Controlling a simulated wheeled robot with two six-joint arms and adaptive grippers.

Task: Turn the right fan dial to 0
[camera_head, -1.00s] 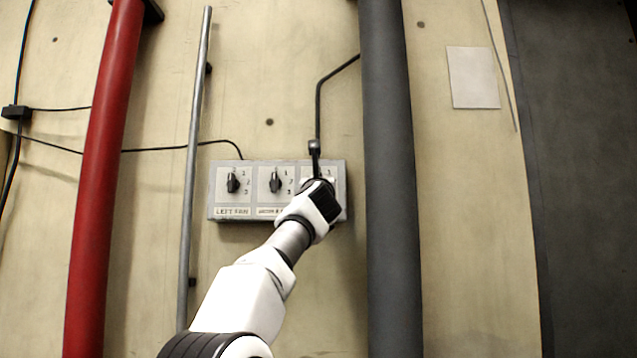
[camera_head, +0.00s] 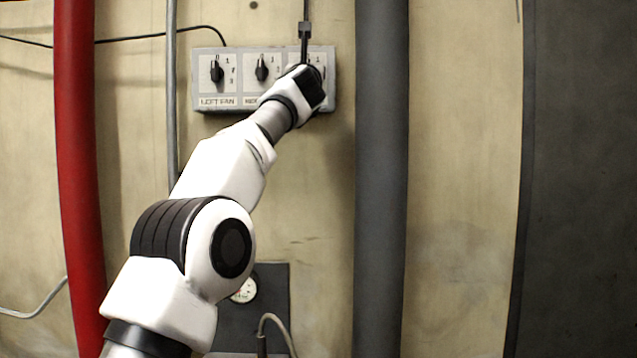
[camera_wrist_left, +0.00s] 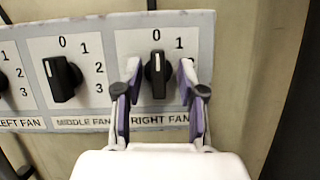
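The right fan dial (camera_wrist_left: 157,74) is a black knob on the grey panel (camera_wrist_left: 232,48) labelled RIGHT FAN. In the left wrist view it stands upright, its pointer end towards the 0. My left gripper (camera_wrist_left: 160,72) is open, with one finger on each side of this dial and gaps showing between fingers and knob. The fingers cover part of the dial's face, and the numbers 2 and 3 are hidden. In the head view my left gripper (camera_head: 308,80) is at the panel's right end and hides most of this dial. My right gripper is not in view.
The middle fan dial (camera_wrist_left: 63,78) sits left of the gripper, and the left fan dial (camera_head: 216,70) is further left. A thick dark pipe (camera_head: 381,180) stands close to the panel's right. A thin grey pipe (camera_head: 170,100) and a red pipe (camera_head: 78,170) stand left.

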